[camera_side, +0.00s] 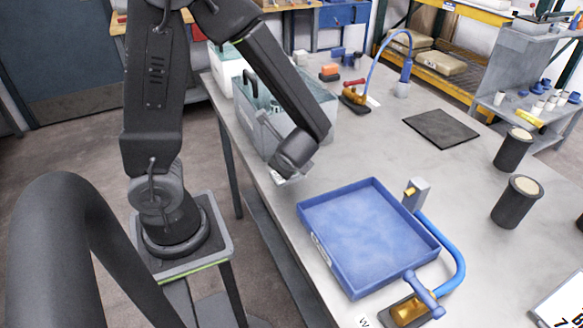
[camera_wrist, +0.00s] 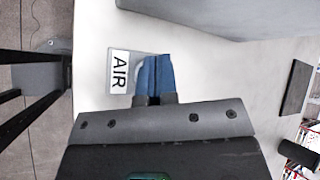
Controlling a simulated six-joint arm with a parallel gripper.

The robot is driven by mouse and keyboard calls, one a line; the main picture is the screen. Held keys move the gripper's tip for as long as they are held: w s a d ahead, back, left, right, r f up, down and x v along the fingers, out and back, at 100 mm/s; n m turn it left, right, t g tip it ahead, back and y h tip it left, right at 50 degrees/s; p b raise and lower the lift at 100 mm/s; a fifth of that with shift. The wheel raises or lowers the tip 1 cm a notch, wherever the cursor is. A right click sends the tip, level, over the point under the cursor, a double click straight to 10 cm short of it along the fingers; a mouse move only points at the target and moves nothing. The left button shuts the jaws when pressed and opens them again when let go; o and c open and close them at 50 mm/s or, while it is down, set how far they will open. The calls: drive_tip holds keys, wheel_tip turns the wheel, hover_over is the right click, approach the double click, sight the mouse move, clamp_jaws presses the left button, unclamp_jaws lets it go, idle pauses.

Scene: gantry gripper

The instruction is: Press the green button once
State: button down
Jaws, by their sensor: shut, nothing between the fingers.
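No green button can be made out in either view. In the wrist view, a white label reading AIR (camera_wrist: 120,72) sits on a small grey plate on the table. Beside the label is a pale round part, mostly hidden behind my fingers. My gripper (camera_wrist: 158,62) has two blue fingers, shut together with nothing between them, and their tips overlap the round part. Whether they touch it, I cannot tell. In the side view, the small plate (camera_side: 284,177) shows at the table's left edge, just below my dark wrist, and my fingers are hidden.
A blue tray (camera_side: 304,222) lies in front of the plate, with a blue hose and brass fitting (camera_side: 409,311) at its right. A grey bin (camera_side: 258,132) stands just behind my wrist. Two dark cylinders (camera_side: 516,205) and a dark mat (camera_side: 441,129) are farther right.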

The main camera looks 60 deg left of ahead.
drive_tip(key=shift+f, duration=0.5)
idle(0.8)
drive_tip(key=shift+r, duration=0.95)
drive_tip(key=shift+r, duration=2.5)
drive_tip(key=shift+s+d+r+n, duration=0.15)
drive_tip(key=shift+s+r+n, duration=0.15)
drive_tip(key=shift+n, duration=0.1)
drive_tip(key=s+d+r+n+t+h, duration=0.2)
drive_tip(key=s+d+r+n+h, duration=0.5)
drive_tip(key=d+r+n, duration=0.3)
drive_tip(key=shift+d+n+t+h, duration=0.4)
drive_tip(key=shift+d+n+h, duration=0.1)
drive_tip(key=shift+n+h, duration=0.4)
